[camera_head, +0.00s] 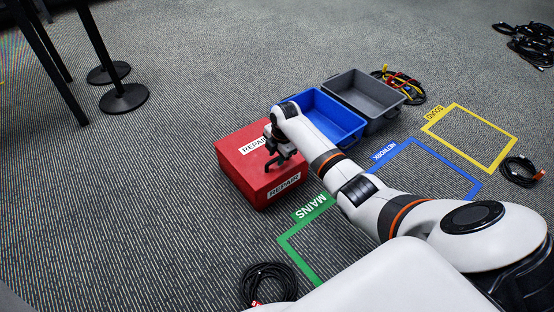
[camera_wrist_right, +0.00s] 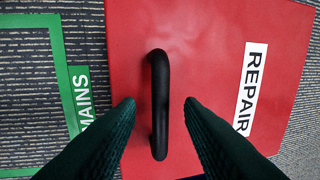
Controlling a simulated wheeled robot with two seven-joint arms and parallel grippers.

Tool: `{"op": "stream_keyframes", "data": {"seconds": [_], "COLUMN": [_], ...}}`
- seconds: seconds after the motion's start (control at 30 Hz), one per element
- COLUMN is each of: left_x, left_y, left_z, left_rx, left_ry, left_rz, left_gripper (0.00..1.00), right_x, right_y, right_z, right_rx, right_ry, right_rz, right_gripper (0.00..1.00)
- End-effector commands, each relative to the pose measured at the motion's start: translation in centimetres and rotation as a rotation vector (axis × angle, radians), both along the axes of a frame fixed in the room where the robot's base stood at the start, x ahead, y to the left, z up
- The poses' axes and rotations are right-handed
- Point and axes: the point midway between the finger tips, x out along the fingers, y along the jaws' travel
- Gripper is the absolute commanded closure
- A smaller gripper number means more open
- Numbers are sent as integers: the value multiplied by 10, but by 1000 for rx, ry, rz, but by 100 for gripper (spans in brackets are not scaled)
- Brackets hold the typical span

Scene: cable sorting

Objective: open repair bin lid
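The red repair bin (camera_head: 258,182) stands on the carpet with its lid closed and a white REPAIR label on its top and front. In the right wrist view its red lid (camera_wrist_right: 205,50) fills the middle, with a black bar handle (camera_wrist_right: 159,104) on it. My right gripper (camera_head: 278,160) is over the bin's lid in the head view. In the right wrist view my right gripper (camera_wrist_right: 161,102) is open, one dark finger on each side of the handle, with gaps to both. Whether the fingertips are down at handle height is hard to tell. My left gripper is not in view.
A blue bin (camera_head: 332,118) and a grey bin (camera_head: 366,92) stand beside the red bin. Green MAINS (camera_head: 297,252), blue NETWORK (camera_head: 458,168) and yellow AUDIO (camera_head: 498,135) outlines mark the floor. Coiled cables (camera_head: 268,284) lie around. Black stand posts (camera_head: 124,97) stand at upper left.

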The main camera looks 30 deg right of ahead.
Motion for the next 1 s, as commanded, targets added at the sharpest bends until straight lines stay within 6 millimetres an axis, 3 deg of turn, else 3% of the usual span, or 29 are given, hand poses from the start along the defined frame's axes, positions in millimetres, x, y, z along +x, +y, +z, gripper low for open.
{"op": "stream_keyframes", "data": {"seconds": [0.33,0.57,1.0], "left_x": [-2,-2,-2], "left_y": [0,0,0], "left_z": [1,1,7], "left_rx": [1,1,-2], "left_ry": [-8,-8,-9], "left_rz": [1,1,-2], "left_gripper": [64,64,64], "right_x": [1,1,-1], "right_y": [0,0,-6], "right_z": [-3,-3,7], "right_rx": [0,0,-3], "right_ry": [0,0,31], "right_rz": [0,0,0], "right_gripper": [66,100,100]}}
